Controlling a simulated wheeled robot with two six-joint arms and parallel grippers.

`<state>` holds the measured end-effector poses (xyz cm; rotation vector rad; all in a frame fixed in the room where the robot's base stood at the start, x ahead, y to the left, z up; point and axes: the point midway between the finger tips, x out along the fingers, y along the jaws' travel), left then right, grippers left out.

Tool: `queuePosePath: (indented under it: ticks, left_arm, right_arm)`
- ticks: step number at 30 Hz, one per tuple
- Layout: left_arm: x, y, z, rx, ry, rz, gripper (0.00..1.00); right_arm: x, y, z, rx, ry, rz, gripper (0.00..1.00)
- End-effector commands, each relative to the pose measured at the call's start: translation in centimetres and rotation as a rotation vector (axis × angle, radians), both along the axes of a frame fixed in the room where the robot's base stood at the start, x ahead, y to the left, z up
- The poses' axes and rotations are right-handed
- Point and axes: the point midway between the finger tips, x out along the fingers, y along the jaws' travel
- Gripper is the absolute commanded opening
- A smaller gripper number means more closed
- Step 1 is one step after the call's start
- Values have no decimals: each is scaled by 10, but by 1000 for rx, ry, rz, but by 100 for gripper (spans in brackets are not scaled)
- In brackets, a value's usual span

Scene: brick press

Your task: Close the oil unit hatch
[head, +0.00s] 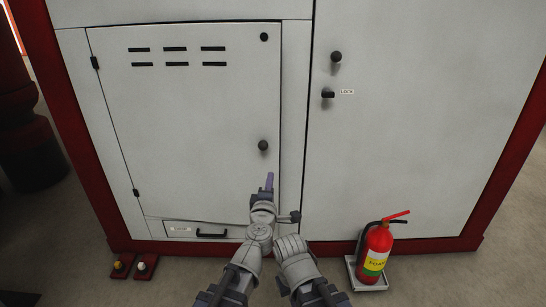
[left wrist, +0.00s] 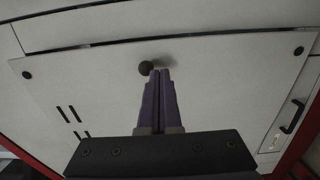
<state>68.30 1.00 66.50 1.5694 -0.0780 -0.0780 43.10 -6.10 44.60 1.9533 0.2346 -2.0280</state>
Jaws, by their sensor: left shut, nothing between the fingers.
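The hatch (head: 190,120) is a white panel with black vent slots and hinges on its left edge. It looks flush or nearly flush with the white cabinet front; I cannot tell if it is fully shut. A dark round knob (head: 263,145) sits near its right edge and shows in the left wrist view (left wrist: 146,68). My left gripper (head: 269,181) has purple fingers, shut and empty, just below the knob in the head view. In the left wrist view its tips (left wrist: 160,73) appear right beside the knob; contact is unclear. My right gripper is not in view.
A door with a knob (head: 336,57) and lock handle (head: 328,95) is at right. A drawer handle (head: 211,234) lies below the hatch. A red fire extinguisher (head: 376,250) stands on the floor at right; two small buttons on red bases (head: 119,265) sit at left.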

Motion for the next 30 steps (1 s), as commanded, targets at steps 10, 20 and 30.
queuePosePath:
  ticks: [10,20,30]
  left_arm:
    - [23,-2,0,0,0,1,0]
    - [87,-9,0,0,0,0,0]
    - [138,-14,0,0,0,1,0]
  right_arm:
    - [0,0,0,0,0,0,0]
    - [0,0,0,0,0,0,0]
    - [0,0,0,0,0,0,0]
